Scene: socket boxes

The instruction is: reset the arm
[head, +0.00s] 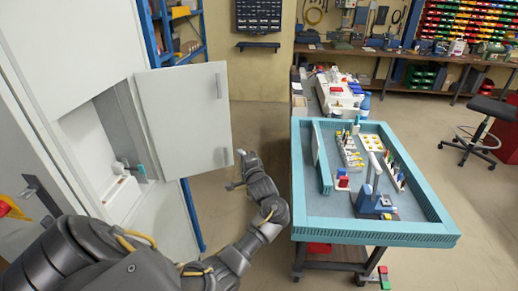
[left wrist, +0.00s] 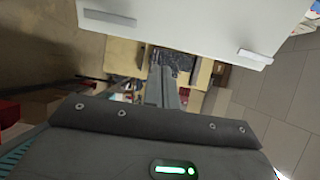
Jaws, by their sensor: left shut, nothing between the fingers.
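My left arm reaches in from the bottom left of the head view, with its dark left gripper (head: 238,168) in front of the lower right edge of a white cabinet door (head: 180,115). The gripper is shut and holds nothing. In the left wrist view the closed fingers (left wrist: 160,82) point away from the camera, and the white door (left wrist: 190,22) with its handles spans the top. I cannot tell whether gripper and door touch. My right gripper is not in view.
The door stands open beside a white cabinet (head: 70,50) with an open compartment. A blue-rimmed workbench (head: 375,236) with tools and small parts stands to the right. Open floor (head: 258,120) lies between door and bench. A black stool (head: 490,108) is at far right.

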